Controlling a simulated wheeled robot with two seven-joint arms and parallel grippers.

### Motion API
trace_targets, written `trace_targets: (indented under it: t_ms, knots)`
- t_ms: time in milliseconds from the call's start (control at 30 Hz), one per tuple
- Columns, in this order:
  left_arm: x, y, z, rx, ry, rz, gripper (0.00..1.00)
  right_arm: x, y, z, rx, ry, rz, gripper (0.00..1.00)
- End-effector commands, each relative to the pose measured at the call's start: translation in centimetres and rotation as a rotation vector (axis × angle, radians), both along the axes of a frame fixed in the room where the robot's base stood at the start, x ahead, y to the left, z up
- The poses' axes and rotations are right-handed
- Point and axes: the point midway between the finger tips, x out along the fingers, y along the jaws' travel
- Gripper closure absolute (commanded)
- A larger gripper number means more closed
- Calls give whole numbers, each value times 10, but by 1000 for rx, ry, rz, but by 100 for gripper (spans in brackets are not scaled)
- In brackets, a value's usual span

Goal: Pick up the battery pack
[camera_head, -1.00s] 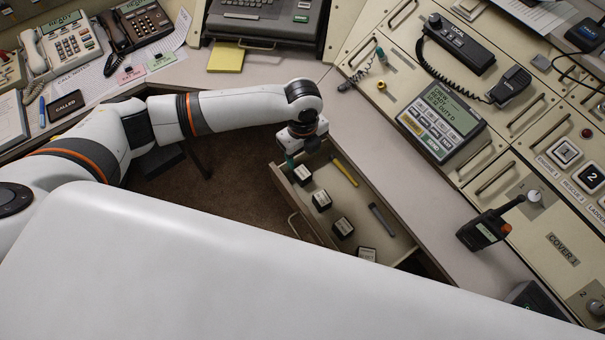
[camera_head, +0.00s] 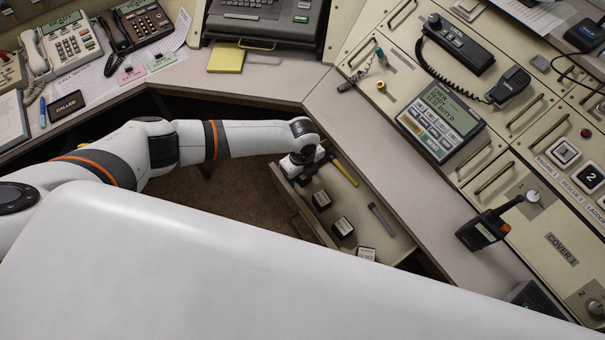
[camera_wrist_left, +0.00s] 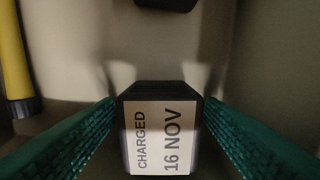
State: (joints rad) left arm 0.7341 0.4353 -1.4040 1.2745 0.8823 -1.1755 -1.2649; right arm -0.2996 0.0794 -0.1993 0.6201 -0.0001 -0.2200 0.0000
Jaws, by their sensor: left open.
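A dark battery pack (camera_wrist_left: 160,135) with a white label reading "CHARGED 16 NOV" sits in the open drawer (camera_head: 375,240). In the left wrist view it stands between the two green fingers of my left gripper (camera_wrist_left: 160,140), with a gap visible on each side at the far ends. The gripper is open around it. In the head view my left gripper (camera_head: 303,172) is lowered into the far left end of the drawer, and my arm hides the pack there. Other similar packs (camera_head: 321,200) stand in a row along the drawer. My right gripper is not seen.
A yellow pen-like object (camera_head: 345,172) and a grey one (camera_head: 382,219) lie in the drawer beside the packs. The desk edge (camera_head: 400,180) runs along the drawer's right side.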

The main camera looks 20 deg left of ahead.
Motion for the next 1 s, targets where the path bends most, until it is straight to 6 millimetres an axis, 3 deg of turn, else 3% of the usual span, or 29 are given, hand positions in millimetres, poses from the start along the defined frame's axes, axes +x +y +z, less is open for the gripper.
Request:
trace_targets:
  t_ms: [200, 500, 767, 1000]
  knots:
    - [0, 0, 0, 0, 0, 0, 41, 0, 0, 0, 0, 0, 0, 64]
    - [0, 0, 0, 0, 0, 1, 90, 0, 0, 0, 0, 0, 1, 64]
    - [0, 0, 3, -1, -1, 1, 90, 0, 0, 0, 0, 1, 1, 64]
    - [1, 0, 43, -2, -3, 0, 90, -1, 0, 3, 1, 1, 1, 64]
